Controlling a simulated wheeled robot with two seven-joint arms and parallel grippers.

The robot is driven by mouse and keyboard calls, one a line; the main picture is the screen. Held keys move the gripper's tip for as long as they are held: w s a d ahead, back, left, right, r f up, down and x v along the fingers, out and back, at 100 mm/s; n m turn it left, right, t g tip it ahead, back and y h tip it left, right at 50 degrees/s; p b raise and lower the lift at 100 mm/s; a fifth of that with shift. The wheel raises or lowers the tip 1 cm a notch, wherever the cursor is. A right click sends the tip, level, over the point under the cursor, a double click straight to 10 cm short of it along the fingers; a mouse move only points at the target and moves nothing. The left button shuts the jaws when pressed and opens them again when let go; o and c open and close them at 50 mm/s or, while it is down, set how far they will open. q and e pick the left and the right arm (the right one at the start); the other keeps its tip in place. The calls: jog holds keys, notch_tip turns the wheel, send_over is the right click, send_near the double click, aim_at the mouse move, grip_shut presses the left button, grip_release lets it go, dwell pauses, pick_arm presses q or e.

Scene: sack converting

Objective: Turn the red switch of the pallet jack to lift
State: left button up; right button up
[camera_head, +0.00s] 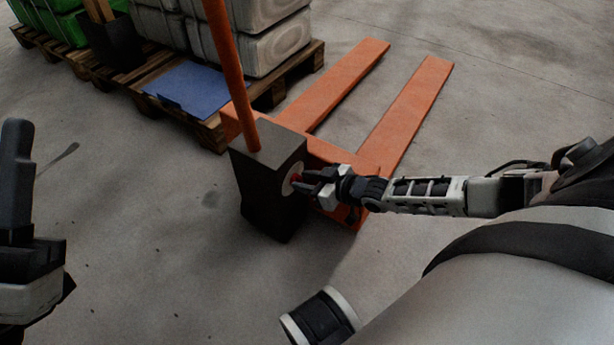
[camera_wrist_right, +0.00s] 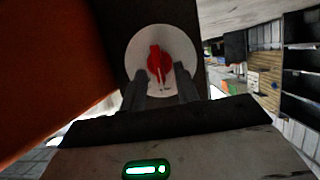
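The pallet jack has a dark box-shaped body (camera_head: 263,205), orange forks (camera_head: 335,85) and an upright orange handle (camera_head: 228,75). The red switch (camera_wrist_right: 160,63) sits on a pale round disc (camera_wrist_right: 139,44) on the body's side, with a light mark on its lower part. In the head view the red switch (camera_head: 295,178) is largely hidden by my right gripper (camera_head: 305,182). In the right wrist view my right gripper (camera_wrist_right: 162,78) is open, its fingertips on either side of the switch's lower end with small gaps. My left gripper (camera_head: 15,170) is at the left edge, partly cut off.
Wooden pallets (camera_head: 285,85) behind the jack carry pale sacks (camera_head: 270,45), green goods (camera_head: 65,22) and a blue sheet (camera_head: 190,88). The concrete floor (camera_head: 140,245) is clear at the front left and far right.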

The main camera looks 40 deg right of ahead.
grip_shut()
pick_arm(q)
jog(key=shift+r, duration=0.15)
